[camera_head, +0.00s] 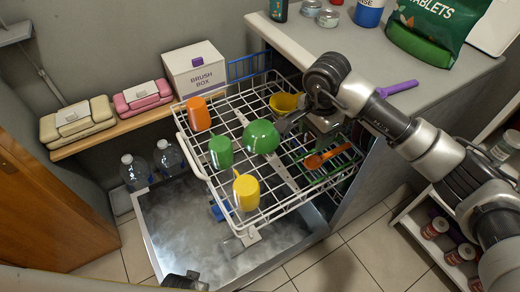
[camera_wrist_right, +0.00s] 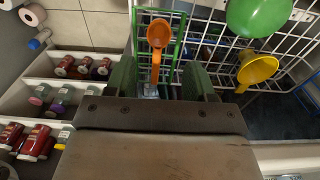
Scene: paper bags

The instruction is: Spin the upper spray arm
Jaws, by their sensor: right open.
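The upper spray arm (camera_head: 284,175) is a grey bar seen through the wires of the pulled-out white upper rack (camera_head: 190,149). It runs slantwise under the rack; the green bowl hides its middle. My right gripper (camera_head: 307,130) is over the right part of the rack, open and empty, right of the green bowl (camera_head: 261,137). In the right wrist view its two fingers (camera_wrist_right: 158,80) stand apart, with an orange spoon (camera_wrist_right: 157,35) showing beyond the gap. A dark part at the head view's bottom edge may be my left gripper (camera_head: 183,281); its jaws do not show.
The rack holds an orange cup (camera_head: 198,114), a green cup (camera_head: 221,152), a yellow cup (camera_head: 246,192) and a yellow funnel (camera_wrist_right: 257,70). The open dishwasher door (camera_head: 190,237) lies below. A counter (camera_head: 420,85) stands behind right, shelves with jars (camera_head: 435,228) at right.

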